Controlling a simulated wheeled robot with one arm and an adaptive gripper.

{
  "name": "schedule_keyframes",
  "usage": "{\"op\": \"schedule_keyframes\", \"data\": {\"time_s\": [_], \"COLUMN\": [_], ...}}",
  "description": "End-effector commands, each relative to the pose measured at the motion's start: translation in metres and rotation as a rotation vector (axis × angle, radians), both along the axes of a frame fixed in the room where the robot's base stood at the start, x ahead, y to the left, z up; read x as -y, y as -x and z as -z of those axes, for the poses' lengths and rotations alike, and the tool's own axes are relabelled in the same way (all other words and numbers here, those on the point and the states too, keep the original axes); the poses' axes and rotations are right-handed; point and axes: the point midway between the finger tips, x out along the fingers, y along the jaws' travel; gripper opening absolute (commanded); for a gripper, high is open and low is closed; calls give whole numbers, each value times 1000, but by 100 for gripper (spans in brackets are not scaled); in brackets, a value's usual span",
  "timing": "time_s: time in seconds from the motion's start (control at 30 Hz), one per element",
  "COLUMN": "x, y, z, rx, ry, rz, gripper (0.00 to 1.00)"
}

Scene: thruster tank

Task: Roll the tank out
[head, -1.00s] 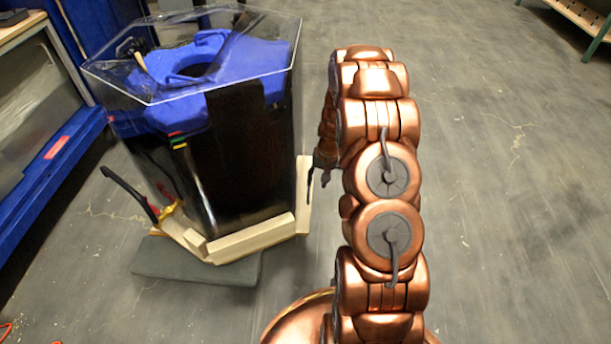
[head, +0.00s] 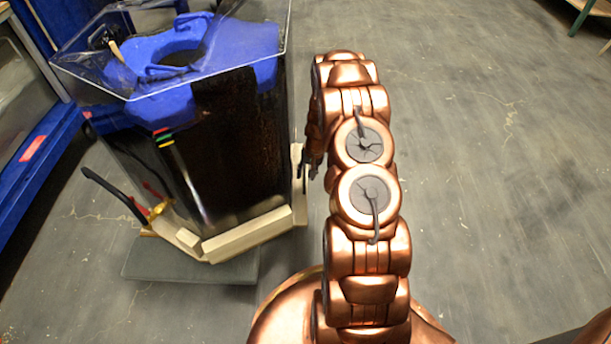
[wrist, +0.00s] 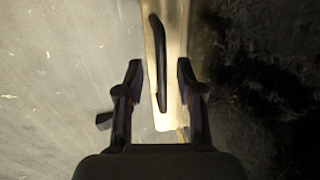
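The thruster tank (head: 235,150) is a clear-walled tank with dark contents and a blue foam piece (head: 190,50) at its top. It stands on a light wooden base (head: 250,235). One black handle (head: 113,193) sticks out at the base's left. In the wrist view, another black handle (wrist: 158,62) lies along a wooden strip of the base (wrist: 173,40). My gripper (wrist: 158,68) is open, with one finger on each side of this handle; contact with it is not visible. In the head view, my gripper (head: 312,168) is at the base's right side, partly hidden by my arm.
A flat grey pad (head: 190,268) lies under the front of the base. A blue-framed bench (head: 40,150) stands at the left. Another bench (head: 590,12) is at the far top right. The grey floor (head: 490,170) to the right is clear.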

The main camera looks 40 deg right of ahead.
Motion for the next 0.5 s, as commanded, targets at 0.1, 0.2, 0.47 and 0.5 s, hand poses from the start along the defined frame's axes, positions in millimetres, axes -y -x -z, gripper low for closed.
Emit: {"op": "schedule_keyframes", "data": {"time_s": [0.1,0.2,0.47,0.5], "x": [-2,-2,-2,-2], "y": [-1,-2,-2,-2], "z": [7,7,6,6], "rx": [0,0,0,0], "ry": [0,0,0,0], "rz": [-1,-3,-3,-3], "gripper": [37,37,24,20]}}
